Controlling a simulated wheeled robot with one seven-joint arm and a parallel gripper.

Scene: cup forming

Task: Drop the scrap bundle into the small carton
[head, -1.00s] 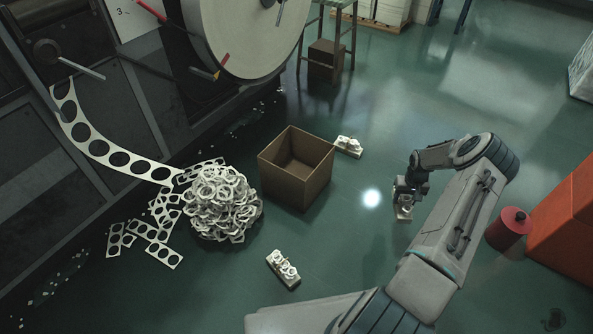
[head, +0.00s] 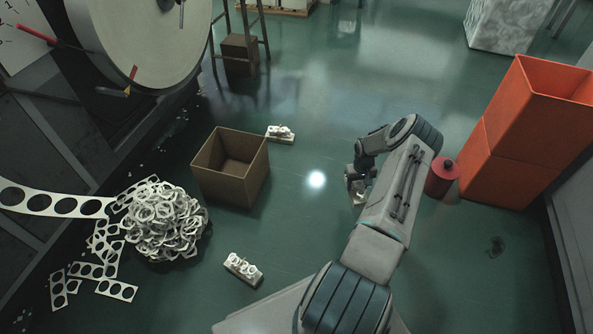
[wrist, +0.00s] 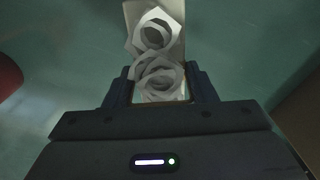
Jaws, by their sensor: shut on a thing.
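My gripper (head: 356,184) hangs low over the floor, shut on a scrap bundle (head: 358,198). In the wrist view the bundle (wrist: 154,34) is a pale strip with white ring-shaped offcuts on it, held between the fingers of my gripper (wrist: 160,90) and sticking out beyond them. An open brown carton (head: 229,184) stands on the floor left of my gripper, well apart from it. Its inside looks empty from here. A smaller brown box (head: 238,58) stands under a stool farther back; I cannot tell whether it is open.
A heap of scrap rings (head: 162,222) lies left of the open carton. Two other bundles lie on the floor, one behind the carton (head: 281,133) and one in front (head: 243,268). A red spool (head: 441,180) and orange bins (head: 497,165) stand right of my arm.

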